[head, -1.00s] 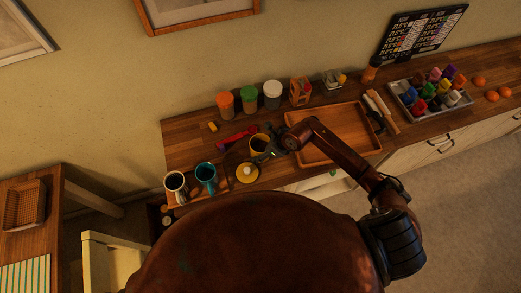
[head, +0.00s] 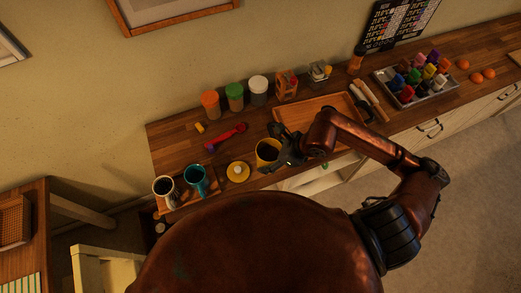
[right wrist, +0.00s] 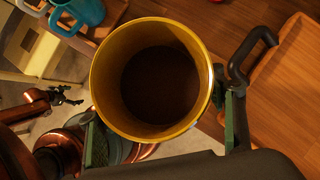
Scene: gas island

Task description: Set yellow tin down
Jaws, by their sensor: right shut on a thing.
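The yellow tin (head: 267,150) is an open-topped can with a dark inside. My right gripper (head: 285,154) is shut on it and holds it upright near the counter's front edge. In the right wrist view the tin (right wrist: 155,75) sits between the two fingers of my right gripper (right wrist: 158,100), seen from above. Its base is hidden, but it looks raised off the counter. My left gripper (right wrist: 65,97) shows small at the left of that view, apart from the tin; its jaws are too small to judge.
On the counter (head: 180,140), a yellow disc with a pale knob (head: 238,172), a teal mug (head: 196,180) and a white mug (head: 164,188) stand left of the tin. A wooden tray (head: 340,104) is at right.

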